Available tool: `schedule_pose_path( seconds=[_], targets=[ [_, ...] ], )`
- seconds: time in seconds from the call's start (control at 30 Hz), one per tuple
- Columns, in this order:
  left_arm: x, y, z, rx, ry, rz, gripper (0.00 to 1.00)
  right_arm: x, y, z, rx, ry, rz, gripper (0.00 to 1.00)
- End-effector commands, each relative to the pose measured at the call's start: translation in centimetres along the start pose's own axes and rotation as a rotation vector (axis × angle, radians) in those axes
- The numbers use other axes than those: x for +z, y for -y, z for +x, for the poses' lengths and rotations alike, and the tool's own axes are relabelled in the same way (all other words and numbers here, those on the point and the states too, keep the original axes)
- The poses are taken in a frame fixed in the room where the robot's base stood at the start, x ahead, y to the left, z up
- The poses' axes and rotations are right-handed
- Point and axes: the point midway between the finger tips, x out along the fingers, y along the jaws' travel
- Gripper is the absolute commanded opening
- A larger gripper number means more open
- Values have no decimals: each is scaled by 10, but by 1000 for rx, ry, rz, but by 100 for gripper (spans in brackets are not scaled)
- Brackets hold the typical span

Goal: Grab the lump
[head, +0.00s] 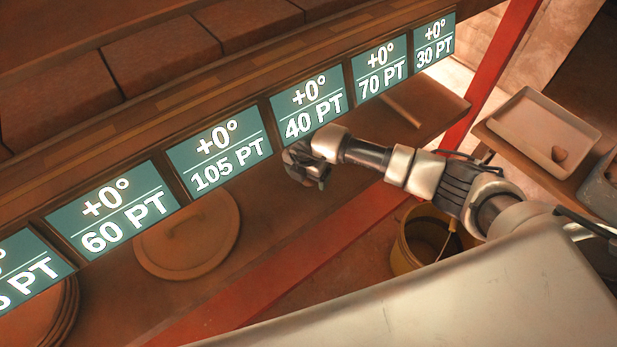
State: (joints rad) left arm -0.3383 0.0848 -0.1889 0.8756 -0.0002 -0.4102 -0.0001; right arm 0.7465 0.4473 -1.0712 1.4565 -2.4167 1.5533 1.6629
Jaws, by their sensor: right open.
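A small brown lump (559,154) lies in a shallow pale tray (515,134) on the right, near the tray's front corner. My right gripper (306,172) is open, with nothing visible between its dark fingers. It hangs in front of the shelf, just below the "40 PT" sign, well to the left of the tray and apart from the lump. My left gripper is not in view.
A row of teal number signs (219,155) runs along a wooden shelf edge. A round wooden disc (188,238) lies below them. A red post (497,65) stands between shelf and tray. A yellowish bucket (405,255) with a handle sits below my right arm.

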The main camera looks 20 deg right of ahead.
Motion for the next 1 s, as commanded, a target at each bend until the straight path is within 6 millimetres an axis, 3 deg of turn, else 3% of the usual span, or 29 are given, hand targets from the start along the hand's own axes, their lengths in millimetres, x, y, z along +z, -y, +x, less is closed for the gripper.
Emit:
schedule_pose_path(
  seconds=[0.3,0.67,1.0],
  targets=[
    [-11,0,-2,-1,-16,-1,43,0,0,8,0,-1,-2,81],
    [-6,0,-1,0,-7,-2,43,0,0,8,0,-1,-1,27],
    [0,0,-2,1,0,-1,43,1,-1,-1,2,0,-1,25]
  ],
)
